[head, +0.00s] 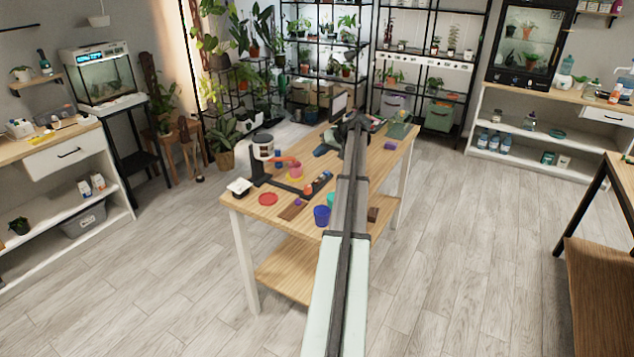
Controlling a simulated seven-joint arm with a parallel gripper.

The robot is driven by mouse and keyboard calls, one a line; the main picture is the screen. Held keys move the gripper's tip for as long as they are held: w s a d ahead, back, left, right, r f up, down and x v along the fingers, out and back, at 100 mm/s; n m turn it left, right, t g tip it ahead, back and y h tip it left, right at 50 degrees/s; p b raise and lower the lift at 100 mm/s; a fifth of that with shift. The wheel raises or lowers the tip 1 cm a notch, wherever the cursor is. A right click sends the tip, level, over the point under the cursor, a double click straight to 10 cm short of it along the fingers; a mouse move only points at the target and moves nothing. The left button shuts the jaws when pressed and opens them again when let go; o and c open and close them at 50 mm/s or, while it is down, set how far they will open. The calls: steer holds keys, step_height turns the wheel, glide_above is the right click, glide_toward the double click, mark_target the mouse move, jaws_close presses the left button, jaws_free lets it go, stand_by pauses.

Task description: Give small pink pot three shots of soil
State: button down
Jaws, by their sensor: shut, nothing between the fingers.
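A small pink pot (295,171) appears to stand on the wooden table, just right of a dispenser. At this size I cannot see whether the pot holds soil or is right under an outlet. My gripper (353,119) is at the far end of my arm, over the back part of the table, right of and beyond the pot. It is shut and holds nothing. My arm hides part of its fingers.
The table (259,223) also holds a red disc (268,199), a blue pot (322,216), a teal pot (331,199), a brown piece (292,211) and a white-topped block (239,187). A green tray (398,130) is at the back right.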

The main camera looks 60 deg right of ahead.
mark_target(320, 181)
steer(key=shift+f, duration=0.15)
steer(key=shift+f, duration=4.25)
steer(key=shift+f, duration=0.15)
steer(key=shift+f, duration=0.3)
steer(key=shift+f, duration=0.5)
steer(key=shift+r, duration=0.95)
steer(key=shift+r, duration=0.1)
steer(key=shift+r, duration=2.4)
